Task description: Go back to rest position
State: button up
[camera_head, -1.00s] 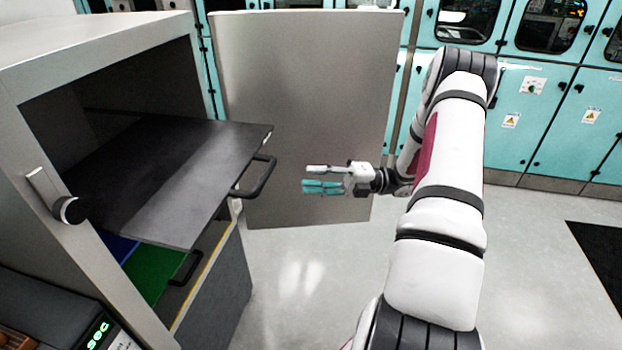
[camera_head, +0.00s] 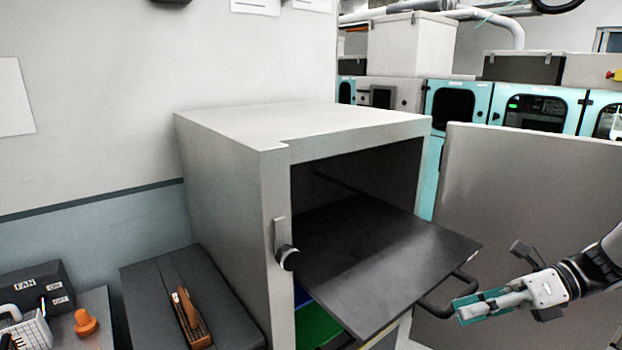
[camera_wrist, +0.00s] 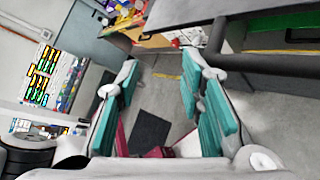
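My gripper (camera_head: 462,306) is at the right in the head view, in front of the cabinet and beside the handle (camera_head: 436,307) of the pulled-out dark shelf (camera_head: 385,265). The dark shelf and handle bar (camera_wrist: 275,62) lie at the upper right there, outside the fingers. Whether a finger touches the handle cannot be told from the head view.
The light grey cabinet (camera_head: 226,205) stands open with its door (camera_head: 540,190) swung out behind my gripper. A green board (camera_head: 318,326) shows under the shelf. A bench (camera_head: 100,315) with small items is at the left. Teal machines (camera_head: 480,95) stand behind.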

jog(key=s+a+r+n+t+h, duration=0.1)
jog(key=s+a+r+n+h, duration=0.2)
jog(key=n, duration=0.6)
jog(key=s+a+r+n+t+h+b, duration=0.1)
jog(key=s+a+r+n+t+h, duration=0.1)
jog(key=s+n+h, duration=0.4)
jog(key=s+a+r+n+t+h, duration=0.1)
jog(key=s+a+r+n+h, duration=0.3)
jog(key=n, duration=0.9)
notch_tip(320, 180, up, 2)
jog(key=shift+s+a+h, duration=0.15)
jog(key=shift+a+h, duration=0.15)
